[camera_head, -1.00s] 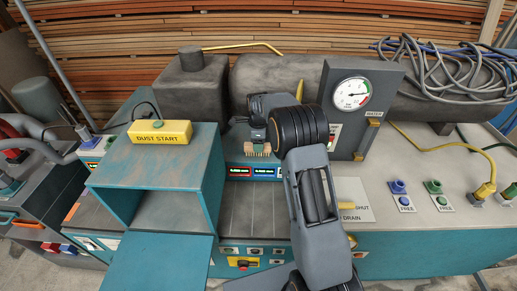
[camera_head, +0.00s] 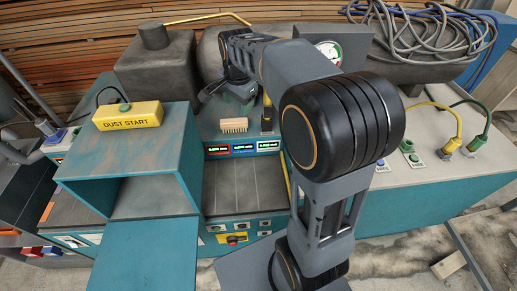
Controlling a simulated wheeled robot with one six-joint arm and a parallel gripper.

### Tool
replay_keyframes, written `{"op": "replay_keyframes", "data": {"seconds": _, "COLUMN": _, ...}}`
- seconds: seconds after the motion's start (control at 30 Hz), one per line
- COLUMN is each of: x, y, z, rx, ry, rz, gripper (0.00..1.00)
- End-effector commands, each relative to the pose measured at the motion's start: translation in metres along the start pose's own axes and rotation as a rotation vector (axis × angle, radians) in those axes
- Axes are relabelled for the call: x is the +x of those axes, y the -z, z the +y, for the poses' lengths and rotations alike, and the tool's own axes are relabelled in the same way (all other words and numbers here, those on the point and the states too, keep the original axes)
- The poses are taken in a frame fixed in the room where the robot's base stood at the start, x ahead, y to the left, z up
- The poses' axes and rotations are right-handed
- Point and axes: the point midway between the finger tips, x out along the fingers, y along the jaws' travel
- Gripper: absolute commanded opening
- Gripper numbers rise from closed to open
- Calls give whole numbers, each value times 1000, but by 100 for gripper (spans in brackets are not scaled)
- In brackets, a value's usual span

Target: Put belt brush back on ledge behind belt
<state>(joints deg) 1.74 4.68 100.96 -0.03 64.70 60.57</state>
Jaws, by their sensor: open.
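The belt brush (camera_head: 234,125), with a tan wooden back and pale bristles, rests on the teal ledge (camera_head: 205,128) behind the belt, just above the row of small displays. The dark grey belt (camera_head: 240,188) lies in front of and below it, with nothing on it. My gripper (camera_head: 228,98) is open and empty, above and behind the brush, with a visible gap between them. Its fingers are small and partly hidden against the dark machine. My arm crosses the right half of the view and hides part of the ledge's right side.
A teal hood with a yellow DUST START box (camera_head: 128,116) stands left of the belt. A dark upright panel with a gauge (camera_head: 329,50) and a yellow-handled lever (camera_head: 267,115) stand to the right. Coiled grey hoses (camera_head: 425,40) lie at the back right.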

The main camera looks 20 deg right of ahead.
Motion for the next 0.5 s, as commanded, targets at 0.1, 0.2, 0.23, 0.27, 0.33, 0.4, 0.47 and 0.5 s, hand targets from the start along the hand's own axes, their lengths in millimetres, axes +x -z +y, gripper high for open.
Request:
{"op": "replay_keyframes", "data": {"seconds": 0.1, "x": -19, "y": -29, "z": 45, "rx": -294, "ry": 54, "rz": 40, "gripper": 59}}
{"op": "replay_keyframes", "data": {"seconds": 0.2, "x": -23, "y": -50, "z": 78, "rx": -520, "ry": 86, "rz": 78, "gripper": 59}}
{"op": "replay_keyframes", "data": {"seconds": 0.23, "x": -23, "y": -56, "z": 87, "rx": -582, "ry": 92, "rz": 90, "gripper": 59}}
{"op": "replay_keyframes", "data": {"seconds": 0.27, "x": -23, "y": -61, "z": 96, "rx": -640, "ry": 100, "rz": 102, "gripper": 59}}
{"op": "replay_keyframes", "data": {"seconds": 0.33, "x": -20, "y": -71, "z": 114, "rx": -761, "ry": 111, "rz": 127, "gripper": 59}}
{"op": "replay_keyframes", "data": {"seconds": 0.4, "x": -16, "y": -80, "z": 129, "rx": -863, "ry": 118, "rz": 150, "gripper": 59}}
{"op": "replay_keyframes", "data": {"seconds": 0.47, "x": -13, "y": -86, "z": 138, "rx": -933, "ry": 122, "rz": 166, "gripper": 59}}
{"op": "replay_keyframes", "data": {"seconds": 0.5, "x": -11, "y": -89, "z": 144, "rx": -971, "ry": 123, "rz": 175, "gripper": 59}}
